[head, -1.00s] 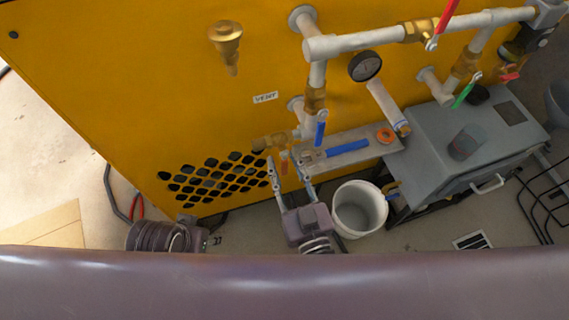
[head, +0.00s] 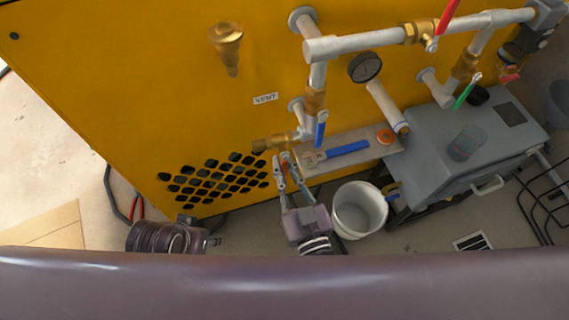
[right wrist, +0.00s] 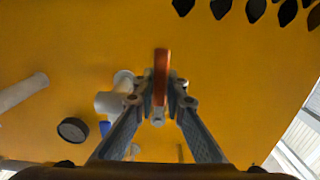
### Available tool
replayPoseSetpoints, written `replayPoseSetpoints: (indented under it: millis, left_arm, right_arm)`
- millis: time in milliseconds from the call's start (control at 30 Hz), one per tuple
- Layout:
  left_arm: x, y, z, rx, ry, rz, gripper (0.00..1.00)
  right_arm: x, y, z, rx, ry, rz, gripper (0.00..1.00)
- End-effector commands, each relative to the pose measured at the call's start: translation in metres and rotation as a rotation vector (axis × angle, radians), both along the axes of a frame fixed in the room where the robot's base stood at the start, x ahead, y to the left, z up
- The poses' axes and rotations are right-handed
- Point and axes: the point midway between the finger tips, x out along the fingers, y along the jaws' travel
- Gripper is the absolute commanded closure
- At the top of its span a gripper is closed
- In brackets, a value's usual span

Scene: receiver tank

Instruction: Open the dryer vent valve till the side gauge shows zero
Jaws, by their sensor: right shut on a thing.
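The VENT label (head: 265,98) is on the yellow panel above a brass valve (head: 270,143) at the end of a side pipe. A small orange-red lever (head: 285,158) hangs below this valve. My right gripper (head: 285,162) is shut on the lever, coming from below; in the right wrist view the lever (right wrist: 161,70) stands upright between the fingertips (right wrist: 161,100). The round dark gauge (head: 365,68) sits up and right of the valve; it also shows in the right wrist view (right wrist: 73,130). Its needle is too small to read.
A blue lever (head: 320,134) is on the pipe just right of the valve. A shelf (head: 372,152) holds a blue-handled wrench (head: 342,150) and an orange ring (head: 385,136). A white bucket (head: 360,210) and a grey box (head: 430,150) stand to the right.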

Motion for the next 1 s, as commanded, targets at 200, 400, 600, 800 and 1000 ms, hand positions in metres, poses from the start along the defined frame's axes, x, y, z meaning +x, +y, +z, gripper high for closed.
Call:
replayPoseSetpoints:
  millis: [200,400,600,800,1000]
  left_arm:
    - [0.0,-0.001,-0.027,0.002,0.025,-0.005,0.6]
    - [0.001,-0.002,-0.068,0.003,0.046,-0.007,0.6]
    - [-0.006,-0.002,-0.11,0.005,0.068,-0.01,0.6]
    - [-0.016,-0.001,-0.141,0.006,0.083,-0.013,0.6]
    - [-0.025,0.0,-0.16,0.007,0.093,-0.016,0.6]
  right_arm:
    - [-0.001,0.004,0.002,0.067,0.023,0.002,1.0]
    - [-0.004,0.011,0.004,0.192,0.063,0.002,1.0]
    - [-0.006,0.018,0.007,0.338,0.11,0.001,1.0]
    - [-0.008,0.024,0.009,0.461,0.15,0.001,1.0]
    - [-0.009,0.027,0.009,0.544,0.177,0.0,1.0]
